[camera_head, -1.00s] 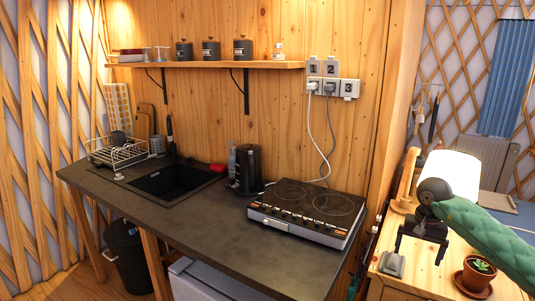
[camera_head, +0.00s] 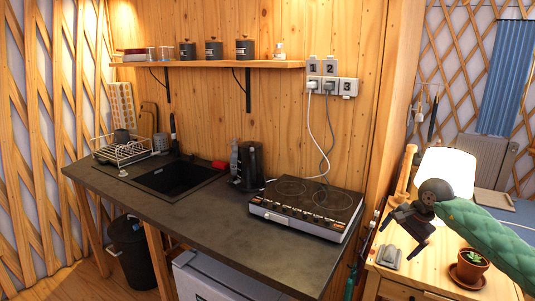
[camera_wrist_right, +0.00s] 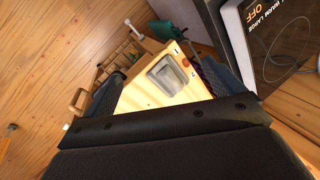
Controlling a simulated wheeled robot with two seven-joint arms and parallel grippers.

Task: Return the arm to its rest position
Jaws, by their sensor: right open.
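My right gripper (camera_head: 403,238) is on the right side of the head view, at the end of my green-sleeved arm. It is open and empty, above the left part of the small wooden table (camera_head: 425,275). Its two dark fingers also show in the right wrist view (camera_wrist_right: 165,85), spread apart. Between them, farther off, is a small grey block (camera_wrist_right: 168,78) on the wooden top. That grey block (camera_head: 389,257) sits below the gripper in the head view, apart from it. My left gripper is not in view.
A potted plant (camera_head: 468,268) stands on the wooden table below my forearm. A white lamp (camera_head: 447,168) is behind the gripper. The dark counter (camera_head: 215,220) to the left carries a hob (camera_head: 308,207), a kettle (camera_head: 250,165) and a dish rack (camera_head: 122,150).

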